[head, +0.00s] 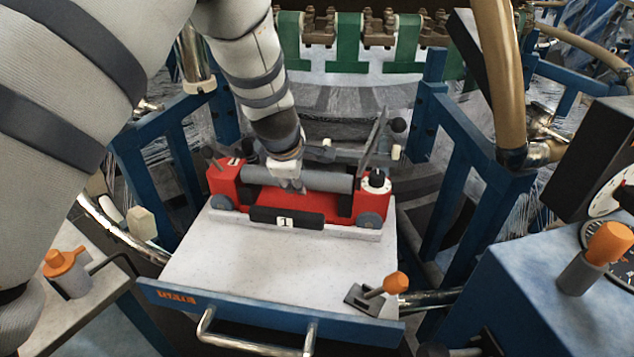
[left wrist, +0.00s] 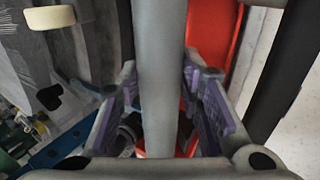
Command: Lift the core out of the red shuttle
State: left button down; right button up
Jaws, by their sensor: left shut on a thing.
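The red shuttle (head: 292,205) stands on the pale top of the drawer-like shelf, with a black plate marked 1 on its front. The grey core (head: 325,181) lies lengthwise along the top of the shuttle, between its two red ends. My left gripper (head: 292,184) reaches down from above onto the core, left of its middle. In the left wrist view the core (left wrist: 160,60) runs between the two purple-padded fingers, which are shut on it. The shuttle's red body (left wrist: 212,45) shows behind the core there. My right gripper is not in view.
The shelf (head: 225,262) has a clear pale top in front of the shuttle. An orange-knobbed lever (head: 385,290) stands at its front right corner. Blue frame posts (head: 430,110) rise on both sides, and a blue cabinet (head: 540,290) stands at right.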

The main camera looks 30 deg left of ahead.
pick_arm(q)
notch_tip(320, 180, up, 10)
jog(key=shift+f+p, duration=0.2)
jog(key=shift+p, duration=0.85)
jog(key=shift+r, duration=0.6)
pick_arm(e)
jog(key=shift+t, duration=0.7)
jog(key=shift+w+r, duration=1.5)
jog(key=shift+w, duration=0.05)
